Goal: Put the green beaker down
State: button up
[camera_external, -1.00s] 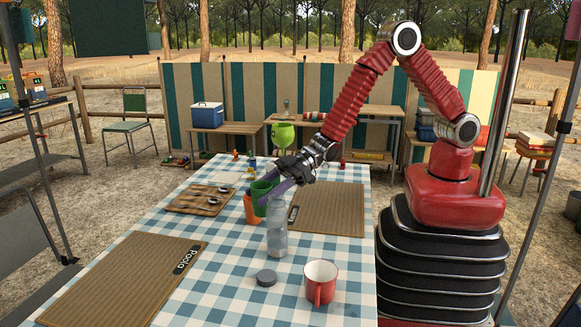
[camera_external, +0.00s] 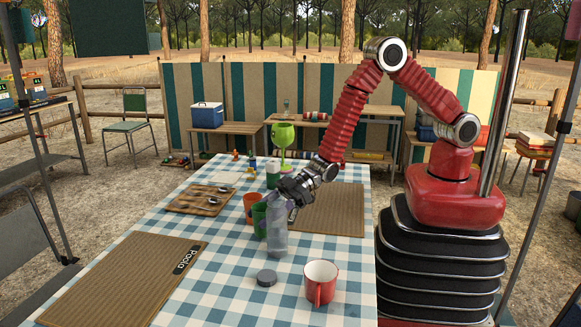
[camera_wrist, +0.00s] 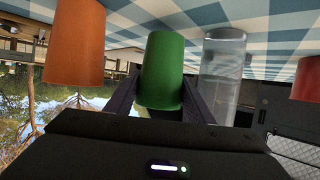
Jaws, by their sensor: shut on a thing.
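The green beaker (camera_external: 259,220) is between the fingers of my gripper (camera_external: 275,208), which is shut on it. In the wrist view the green beaker (camera_wrist: 162,68) sits between both dark fingers, with the checked cloth beyond its base. It looks roughly upright and low over the blue-and-white checked table (camera_external: 215,270); I cannot tell whether its base touches the cloth. An orange beaker (camera_external: 250,203) stands just behind it, to the left in the wrist view (camera_wrist: 75,42). A clear bottle (camera_external: 277,238) stands close on its right and partly hides my gripper.
A grey lid (camera_external: 266,277) and a red mug (camera_external: 320,283) are nearer the camera. A brown mat (camera_external: 325,210) lies to the right, another mat (camera_external: 120,280) front left. A wooden board (camera_external: 198,199) with spoons is behind left. Bare cloth lies left of the beaker.

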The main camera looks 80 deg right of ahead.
jog(key=shift+f, duration=0.8)
jog(key=shift+f, duration=0.1)
jog(key=o, duration=0.7)
jog(key=shift+o, duration=0.2)
jog(key=v, duration=1.2)
